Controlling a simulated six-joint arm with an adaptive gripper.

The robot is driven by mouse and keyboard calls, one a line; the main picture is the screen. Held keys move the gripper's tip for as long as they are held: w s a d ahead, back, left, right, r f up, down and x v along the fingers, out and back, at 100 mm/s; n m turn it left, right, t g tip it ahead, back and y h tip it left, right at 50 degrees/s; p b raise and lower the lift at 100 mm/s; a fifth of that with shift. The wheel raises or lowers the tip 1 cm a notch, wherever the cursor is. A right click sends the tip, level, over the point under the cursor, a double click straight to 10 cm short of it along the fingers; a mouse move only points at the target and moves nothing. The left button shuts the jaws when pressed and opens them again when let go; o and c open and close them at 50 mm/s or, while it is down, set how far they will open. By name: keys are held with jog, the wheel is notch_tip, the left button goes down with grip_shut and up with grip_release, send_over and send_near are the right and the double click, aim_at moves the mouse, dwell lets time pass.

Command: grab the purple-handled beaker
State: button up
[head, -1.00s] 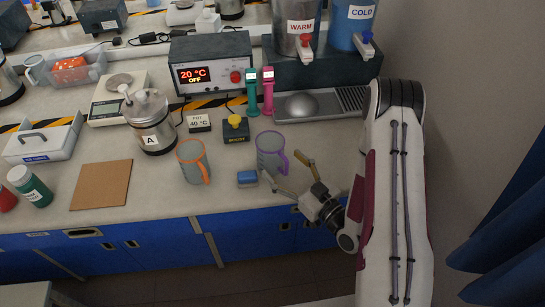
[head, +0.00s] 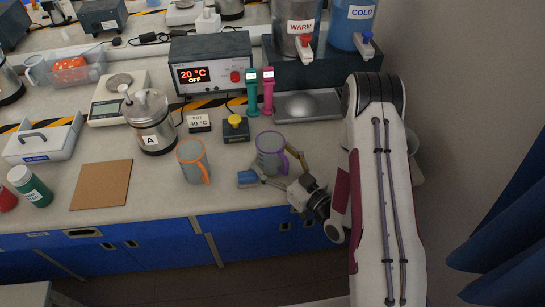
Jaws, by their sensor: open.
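The purple-handled beaker (head: 269,152) is a grey cup with a purple rim and handle. It stands upright near the front edge of the bench in the head view. My gripper (head: 271,165) is open, with one finger on the front left of the beaker and the other at its right by the handle. The beaker appears to be between the fingers; I cannot tell whether they touch it. The beaker hides part of the fingers.
An orange-handled beaker (head: 193,161) stands to the left. A yellow-button box (head: 236,129) and green and pink upright devices (head: 253,92) stand behind. A cork-coloured board (head: 101,185) lies left.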

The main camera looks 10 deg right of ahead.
jog(key=shift+x, duration=0.9)
jog(key=c, duration=1.2)
